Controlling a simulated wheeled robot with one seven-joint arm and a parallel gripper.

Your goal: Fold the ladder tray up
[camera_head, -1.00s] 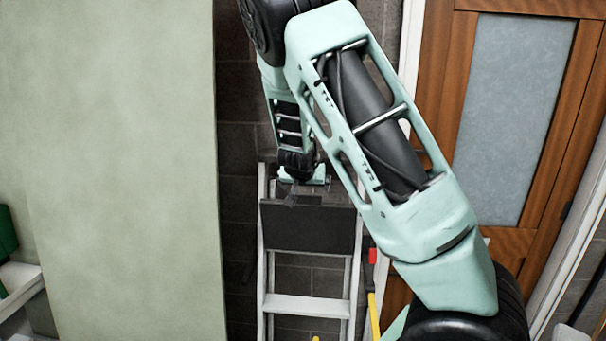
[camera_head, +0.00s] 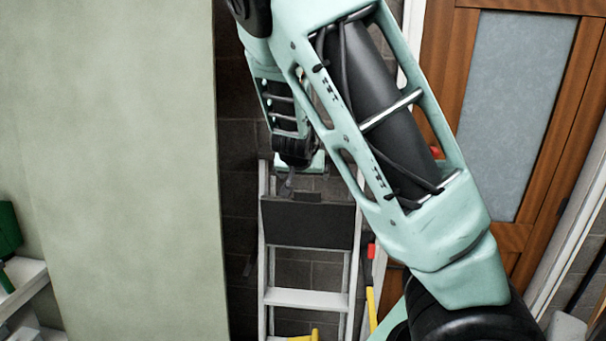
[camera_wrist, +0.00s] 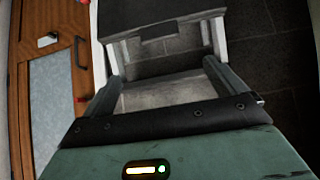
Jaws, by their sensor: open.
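A pale stepladder (camera_head: 292,299) stands against a dark block wall in the head view. Its dark, flat tray (camera_head: 306,224) is at the upper part of the ladder, between the side rails. In the wrist view the dark tray (camera_wrist: 155,14) fills the top edge, with pale ladder parts beneath it. My gripper (camera_head: 290,184) is just above the tray's top edge in the head view, partly hidden by my wrist. In the wrist view my gripper (camera_wrist: 165,68) is open, its fingers spread and nothing between them. I cannot tell whether it touches the tray.
A large pale green panel (camera_head: 125,180) stands left of the ladder. A wooden door (camera_head: 512,120) with a grey pane is at the right. A red and yellow tool (camera_head: 371,290) leans beside the ladder. A yellow object (camera_head: 305,336) is at its foot. White shelves (camera_head: 22,285) are far left.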

